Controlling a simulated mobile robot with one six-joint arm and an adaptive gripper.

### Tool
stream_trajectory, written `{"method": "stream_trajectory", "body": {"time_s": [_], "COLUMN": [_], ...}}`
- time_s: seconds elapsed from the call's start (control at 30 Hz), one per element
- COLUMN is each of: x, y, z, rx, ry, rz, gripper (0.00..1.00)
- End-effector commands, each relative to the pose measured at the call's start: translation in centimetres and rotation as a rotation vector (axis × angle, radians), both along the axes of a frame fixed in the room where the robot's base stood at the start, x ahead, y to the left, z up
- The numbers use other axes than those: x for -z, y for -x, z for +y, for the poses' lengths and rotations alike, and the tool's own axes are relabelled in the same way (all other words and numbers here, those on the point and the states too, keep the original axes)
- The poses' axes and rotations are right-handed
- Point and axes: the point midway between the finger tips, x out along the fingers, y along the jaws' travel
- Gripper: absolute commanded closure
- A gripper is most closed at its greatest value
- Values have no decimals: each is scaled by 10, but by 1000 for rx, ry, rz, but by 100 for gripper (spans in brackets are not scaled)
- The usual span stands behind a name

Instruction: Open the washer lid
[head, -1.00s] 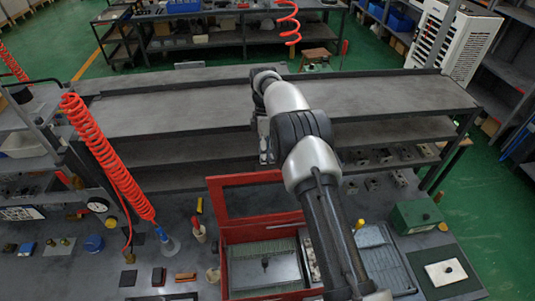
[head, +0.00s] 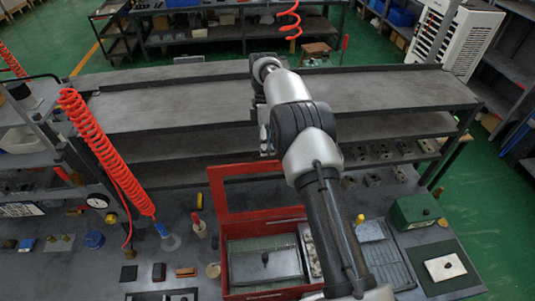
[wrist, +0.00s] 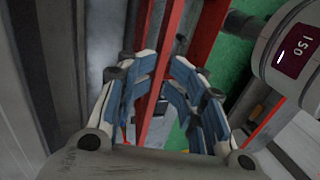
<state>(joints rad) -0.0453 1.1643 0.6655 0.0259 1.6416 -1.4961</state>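The washer (head: 228,265) is a red box on the bench, with a grey tray and a dark knob inside. Its red framed lid (head: 215,190) stands raised at the back edge of the box, tilted up. My arm covers the right side of the box and lid. My gripper is hidden in the head view. In the wrist view my gripper (wrist: 167,65) has its blue-padded fingers apart, with a red bar (wrist: 158,85) of the lid passing between them in the picture. I cannot tell whether the pads touch it.
A red coiled hose (head: 105,150) hangs left of the washer. A green box (head: 415,211) and a grey ribbed tray (head: 388,262) stand to the right. A grey shelf rack (head: 180,105) stands behind. Small blocks lie on the bench left of the box.

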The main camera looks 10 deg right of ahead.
Motion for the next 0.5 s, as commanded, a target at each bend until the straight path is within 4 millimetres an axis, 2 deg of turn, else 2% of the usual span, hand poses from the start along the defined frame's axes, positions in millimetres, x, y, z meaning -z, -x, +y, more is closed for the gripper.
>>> {"method": "stream_trajectory", "body": {"time_s": [0.03,0.2,0.33,0.5], "x": [-12,-41,-54,-60], "y": [-1,-1,0,0], "z": [0,0,0,0], "rx": [0,0,0,0], "ry": [0,0,0,0], "rz": [-4,-4,-2,-2], "gripper": [70,70,70,70]}}
